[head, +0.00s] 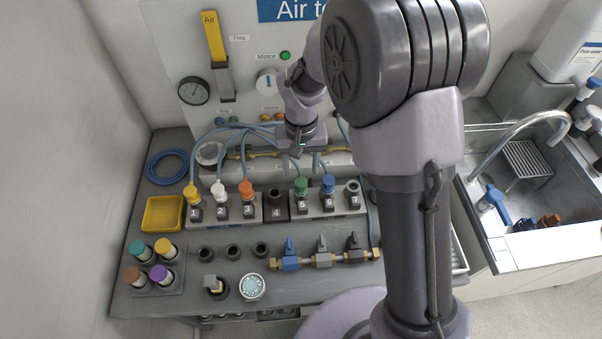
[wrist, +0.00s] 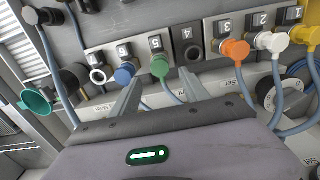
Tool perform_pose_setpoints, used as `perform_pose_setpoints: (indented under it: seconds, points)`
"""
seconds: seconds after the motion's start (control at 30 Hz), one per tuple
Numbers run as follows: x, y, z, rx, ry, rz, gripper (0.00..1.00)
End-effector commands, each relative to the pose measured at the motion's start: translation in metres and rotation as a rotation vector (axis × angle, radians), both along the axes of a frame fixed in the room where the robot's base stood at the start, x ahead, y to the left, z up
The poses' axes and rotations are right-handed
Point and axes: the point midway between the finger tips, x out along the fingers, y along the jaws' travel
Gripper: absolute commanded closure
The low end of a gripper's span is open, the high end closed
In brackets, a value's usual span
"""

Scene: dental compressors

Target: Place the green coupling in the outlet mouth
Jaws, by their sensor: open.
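The green coupling (head: 301,186) sits at outlet 5 on the outlet row, with a blue hose at it; it also shows in the wrist view (wrist: 160,66). My gripper (head: 297,150) is behind and above the row. In the wrist view my gripper (wrist: 160,77) is open, its two fingers apart with the green coupling between their tips in the picture; contact cannot be told. Outlet 4 (head: 275,197) has a bare dark mouth, also seen in the wrist view (wrist: 192,53). Outlet 7 (head: 353,187) has an open, pale-rimmed mouth (wrist: 98,75).
Close neighbours are the blue coupling (head: 328,183) at outlet 6 and the orange coupling (head: 246,188) at outlet 3. White (head: 219,190) and yellow (head: 191,193) couplings stand further left. Blue hoses cross behind the row. A teal cup-shaped piece (wrist: 36,102) shows at the wrist view's left.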

Motion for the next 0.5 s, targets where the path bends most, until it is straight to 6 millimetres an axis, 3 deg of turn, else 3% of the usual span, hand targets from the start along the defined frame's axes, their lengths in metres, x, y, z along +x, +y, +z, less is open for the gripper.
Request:
perform_pose_setpoints:
  seconds: [0.03,0.1,0.37,0.47,0.5]
  points:
    - [0.001,0.000,0.019,0.001,-0.003,-0.001,0.47]
    - [0.000,0.000,0.036,0.001,-0.002,-0.002,0.47]
    - [-0.005,-0.004,0.077,0.010,-0.020,-0.016,0.47]
    - [-0.028,-0.016,0.125,0.049,-0.089,-0.075,0.47]
    - [-0.044,-0.023,0.148,0.072,-0.128,-0.108,0.47]
